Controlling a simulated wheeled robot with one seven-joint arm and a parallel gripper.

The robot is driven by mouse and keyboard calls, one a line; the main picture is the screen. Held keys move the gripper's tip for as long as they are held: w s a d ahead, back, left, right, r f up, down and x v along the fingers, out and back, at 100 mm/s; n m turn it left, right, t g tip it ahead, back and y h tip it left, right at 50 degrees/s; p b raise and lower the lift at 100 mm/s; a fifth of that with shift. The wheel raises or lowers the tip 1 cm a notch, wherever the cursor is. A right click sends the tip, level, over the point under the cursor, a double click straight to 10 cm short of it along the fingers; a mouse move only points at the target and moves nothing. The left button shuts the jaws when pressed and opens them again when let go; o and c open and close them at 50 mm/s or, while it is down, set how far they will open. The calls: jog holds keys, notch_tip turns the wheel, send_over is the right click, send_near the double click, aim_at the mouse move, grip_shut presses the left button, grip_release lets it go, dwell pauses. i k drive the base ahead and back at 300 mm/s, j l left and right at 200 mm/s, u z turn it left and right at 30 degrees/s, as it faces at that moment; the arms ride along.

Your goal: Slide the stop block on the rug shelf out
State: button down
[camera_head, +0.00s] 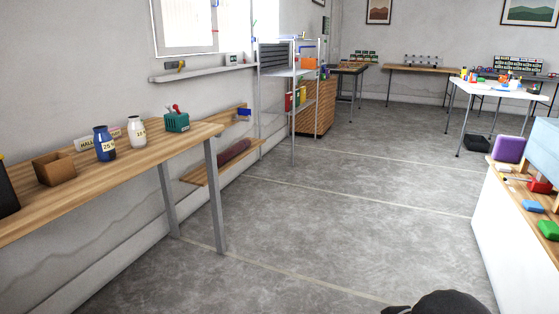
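A low wooden wall shelf (196,177) stands past the end of the workbench on the left. A rolled dark red rug (233,152) lies on it. Above it is a second wooden board (217,121) on the wall, with a small blue block (243,113) near its far end. I cannot tell whether this blue block is the stop block; no other block shows clearly by the rug. My gripper is not in view. A dark rounded part at the bottom edge may be mine.
A wooden workbench (120,165) with grey legs, holding jars and a box, stands before the shelf on the left. A metal rack (292,140) stands beyond it. A white cabinet (505,245) is at right. The grey floor (330,225) between is clear.

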aim_at(243, 112)
jog(key=i, duration=1.95)
jog(key=i+l+u, duration=0.1)
jog(key=i, duration=0.9)
jog(key=i+l, duration=0.1)
jog(key=i, duration=0.9)
jog(key=i+l, duration=0.1)
jog(key=i, duration=0.9)
jog(key=i+l+u, duration=0.1)
jog(key=i+u, duration=0.15)
jog(key=i, duration=0.15)
jog(key=i+l+u, duration=0.25)
jog(key=i, duration=0.2)
jog(key=j, duration=0.1)
